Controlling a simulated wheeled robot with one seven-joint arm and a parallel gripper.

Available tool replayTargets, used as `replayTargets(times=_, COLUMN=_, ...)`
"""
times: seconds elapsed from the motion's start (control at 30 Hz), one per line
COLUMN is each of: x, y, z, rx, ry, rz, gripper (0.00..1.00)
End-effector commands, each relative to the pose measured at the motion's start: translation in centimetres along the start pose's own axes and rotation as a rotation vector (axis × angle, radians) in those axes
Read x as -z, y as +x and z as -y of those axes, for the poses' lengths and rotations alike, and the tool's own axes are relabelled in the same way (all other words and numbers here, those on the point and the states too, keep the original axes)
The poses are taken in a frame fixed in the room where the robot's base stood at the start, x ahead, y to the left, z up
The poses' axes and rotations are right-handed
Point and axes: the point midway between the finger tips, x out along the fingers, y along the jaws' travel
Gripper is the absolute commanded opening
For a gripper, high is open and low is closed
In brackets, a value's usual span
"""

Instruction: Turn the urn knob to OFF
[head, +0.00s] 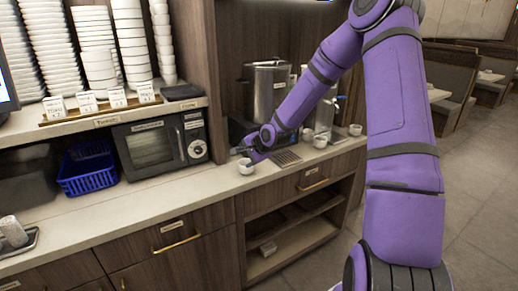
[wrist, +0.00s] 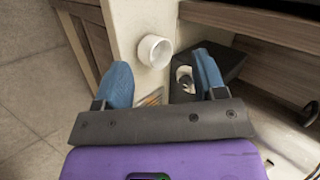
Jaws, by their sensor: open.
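The steel urn (head: 268,88) stands on a dark base on the counter at the back, partly behind my arm. In the wrist view a black box (wrist: 222,70), apparently the urn's base, carries a round pale-and-dark knob (wrist: 184,76). The knob shows between my fingers, closer to the right one. My gripper (wrist: 162,70) is open with blue fingertips and nothing held. I cannot tell that it touches the knob. In the head view my gripper (head: 240,151) is in front of the urn base, low over the counter. The knob's setting is too small to read.
A white cup (head: 246,167) stands just below my gripper; a white cup also shows in the wrist view (wrist: 153,51). More cups (head: 320,141), a drip grate (head: 286,158) and a second dispenser stand to the right. A microwave (head: 160,145) is at left.

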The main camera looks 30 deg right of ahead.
Motion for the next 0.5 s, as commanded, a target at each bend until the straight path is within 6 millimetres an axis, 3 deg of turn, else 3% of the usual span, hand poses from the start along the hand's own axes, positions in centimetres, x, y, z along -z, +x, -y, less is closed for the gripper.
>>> replayTargets(times=0.2, x=2.5, y=3.9, z=-1.3, rx=0.149, ry=0.297, rz=0.056, gripper=0.64)
replayTargets(times=0.5, x=6.9, y=7.0, z=-2.5, rx=0.394, ry=0.732, rz=0.133, gripper=0.64)
